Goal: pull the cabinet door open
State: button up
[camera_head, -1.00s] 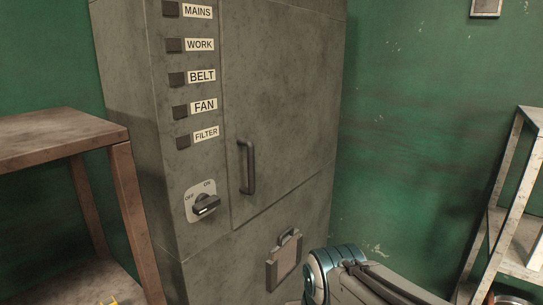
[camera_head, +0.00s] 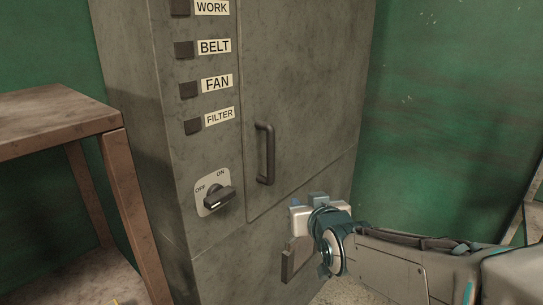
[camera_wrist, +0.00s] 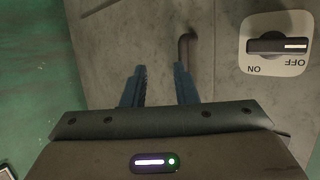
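The grey cabinet door (camera_head: 310,90) is shut, flush with the cabinet front. Its dark vertical bar handle (camera_head: 265,153) is near the door's left edge. My gripper (camera_head: 303,203) is in front of the door, below and right of the handle, and apart from it. In the wrist view, the two blue fingers of my gripper (camera_wrist: 160,82) are spread with nothing between them. The handle (camera_wrist: 184,46) shows there beyond the right finger, partly hidden by it.
A rotary ON/OFF switch (camera_head: 217,197) sits left of the door, under several labelled indicators. A brown table (camera_head: 55,118) stands left. Green wall is at right.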

aim_at(272, 155)
jog(key=w+a+r+t+y, duration=0.2)
jog(key=a+r+t, duration=0.1)
jog(key=a+r, duration=0.15)
jog(key=shift+n, duration=0.4)
jog(key=p+x, duration=0.1)
jog(key=x, duration=0.5)
jog(key=p+x, duration=0.2)
jog(key=x, duration=0.5)
jog(key=shift+w+d+r, duration=0.1)
jog(key=shift+w+r, duration=0.15)
jog(key=shift+w, duration=0.05)
